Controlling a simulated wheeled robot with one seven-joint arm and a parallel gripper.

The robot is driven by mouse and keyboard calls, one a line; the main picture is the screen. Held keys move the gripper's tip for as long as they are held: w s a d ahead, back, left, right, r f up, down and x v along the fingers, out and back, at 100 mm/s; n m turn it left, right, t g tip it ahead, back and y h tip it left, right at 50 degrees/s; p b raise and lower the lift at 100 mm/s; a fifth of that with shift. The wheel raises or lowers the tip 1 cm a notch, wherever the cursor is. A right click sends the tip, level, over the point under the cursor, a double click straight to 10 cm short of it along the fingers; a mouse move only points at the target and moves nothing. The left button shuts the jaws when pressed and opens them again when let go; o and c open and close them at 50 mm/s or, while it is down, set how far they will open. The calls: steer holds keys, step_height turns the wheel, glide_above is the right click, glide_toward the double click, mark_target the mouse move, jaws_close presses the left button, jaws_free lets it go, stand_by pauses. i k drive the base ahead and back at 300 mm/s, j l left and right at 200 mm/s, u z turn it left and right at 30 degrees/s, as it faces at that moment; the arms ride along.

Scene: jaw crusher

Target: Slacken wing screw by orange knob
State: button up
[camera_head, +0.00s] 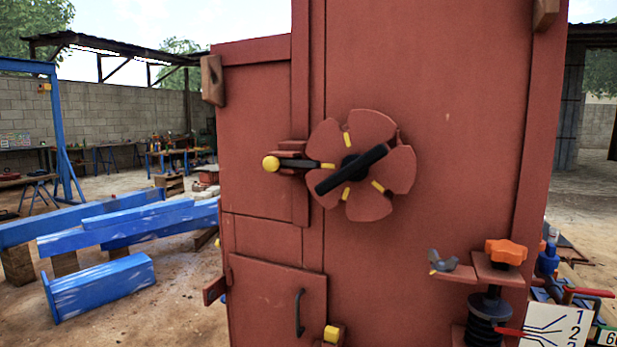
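The orange knob (506,252) is star-shaped and sits on top of a red bracket at the lower right of the crusher. The grey wing screw (442,262) is on the bracket's left part, just left of the knob. It has two raised wings, and a small yellow mark shows at its lower left. Below the knob is a black ribbed or coiled part (488,318), partly cut off by the bottom edge. My gripper does not show in this view.
The red crusher body (450,120) fills the middle. It carries a lobed wheel with a black bar (352,170), a yellow-tipped lever (271,163) and a door with a black handle (299,312). A numbered white plate (555,328) and red levers stand at lower right. Blue beams (100,285) lie left.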

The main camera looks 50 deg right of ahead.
mark_target(452, 264)
steer(key=z, duration=1)
steer(key=i+j, duration=0.05)
